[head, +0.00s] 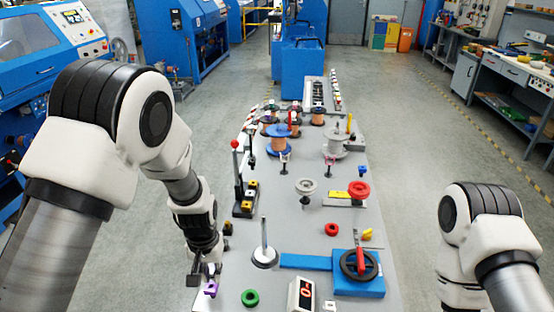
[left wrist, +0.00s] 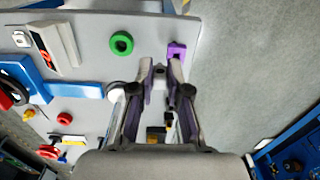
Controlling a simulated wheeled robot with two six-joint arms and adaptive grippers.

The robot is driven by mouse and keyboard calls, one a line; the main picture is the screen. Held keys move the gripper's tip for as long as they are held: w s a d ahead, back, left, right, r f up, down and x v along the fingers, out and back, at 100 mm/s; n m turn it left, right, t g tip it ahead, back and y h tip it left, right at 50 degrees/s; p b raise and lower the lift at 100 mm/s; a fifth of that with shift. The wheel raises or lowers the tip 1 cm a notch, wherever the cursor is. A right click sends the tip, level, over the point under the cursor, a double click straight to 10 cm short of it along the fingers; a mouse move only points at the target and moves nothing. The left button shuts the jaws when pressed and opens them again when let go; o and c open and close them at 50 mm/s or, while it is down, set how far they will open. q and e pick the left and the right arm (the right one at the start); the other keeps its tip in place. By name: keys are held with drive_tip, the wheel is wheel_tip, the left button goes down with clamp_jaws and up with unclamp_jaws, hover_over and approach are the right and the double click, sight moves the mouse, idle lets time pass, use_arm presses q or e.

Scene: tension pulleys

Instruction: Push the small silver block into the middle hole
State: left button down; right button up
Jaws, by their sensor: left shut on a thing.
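My left gripper (head: 203,278) is low over the near left edge of the table. In the left wrist view its fingertips (left wrist: 161,66) are closed on a small silver block (left wrist: 160,71), mostly hidden between them. A purple block with a hole (left wrist: 177,50) is just beyond the fingertips; it also shows in the head view (head: 211,288). A black stand (head: 238,209) with yellow pieces and an upright red-knobbed lever is further up the left side. I cannot tell for sure which opening is the middle hole. My right gripper is outside the frames.
A green ring (head: 250,298), a white-based post (head: 264,257) and a counter display (head: 301,295) stand nearby. A blue base with a black handwheel (head: 357,265) is at the right. Spools (head: 278,138) fill the far end. Bare grey table surrounds the green ring.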

use_arm(q)
drive_tip(key=w, duration=0.6)
wheel_tip(320, 180, down, 7)
drive_tip(key=shift+a+f+p, duration=0.2)
drive_tip(key=shift+p, duration=0.25)
